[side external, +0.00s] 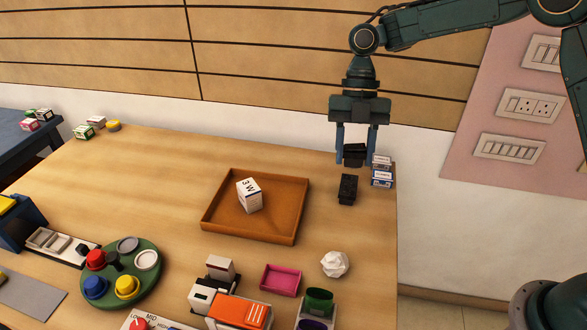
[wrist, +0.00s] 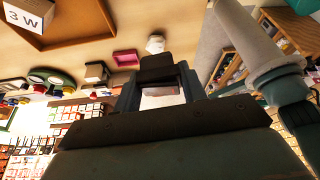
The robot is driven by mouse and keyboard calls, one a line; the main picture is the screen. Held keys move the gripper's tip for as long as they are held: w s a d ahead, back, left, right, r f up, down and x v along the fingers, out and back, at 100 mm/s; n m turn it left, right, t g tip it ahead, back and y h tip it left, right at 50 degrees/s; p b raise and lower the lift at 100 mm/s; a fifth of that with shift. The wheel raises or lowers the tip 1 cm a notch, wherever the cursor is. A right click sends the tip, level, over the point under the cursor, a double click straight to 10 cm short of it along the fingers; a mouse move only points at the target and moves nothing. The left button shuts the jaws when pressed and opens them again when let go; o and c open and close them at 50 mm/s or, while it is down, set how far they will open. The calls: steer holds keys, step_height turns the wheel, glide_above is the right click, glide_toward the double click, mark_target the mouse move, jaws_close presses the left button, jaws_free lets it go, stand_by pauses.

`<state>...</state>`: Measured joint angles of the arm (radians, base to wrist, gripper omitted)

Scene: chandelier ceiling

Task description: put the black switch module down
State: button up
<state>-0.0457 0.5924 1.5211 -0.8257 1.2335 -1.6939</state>
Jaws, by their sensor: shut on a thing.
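My gripper (side external: 356,155) points down over the far right part of the table. Its two blue fingers are shut on a black switch module (side external: 355,152), held between the fingertips. In the wrist view, a dark block, the black switch module (wrist: 157,69), shows between the fingers of my gripper (wrist: 158,85). A second black module (side external: 347,189) lies on the table just in front of and below the held one. The gap between the held module and the table is hard to judge.
Small white-and-blue boxes (side external: 382,178) are stacked close to the right of the gripper. An orange-brown tray (side external: 222,234) holding a white box (side external: 249,195) stands to the left. A crumpled white ball (side external: 335,264) and pink container (side external: 281,279) lie nearer. Bare wood lies between tray and modules.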

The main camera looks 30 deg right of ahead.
steer(key=shift+w, duration=0.15)
steer(key=w+m, duration=0.1)
steer(key=w, duration=0.1)
steer(key=m+t, duration=0.7)
steer(key=m, duration=1.2)
glide_above(305, 169)
steer(key=s+d, duration=0.1)
steer(key=shift+r, duration=0.15)
step_height(305, 169, down, 20)
steer(key=shift+s, duration=0.1)
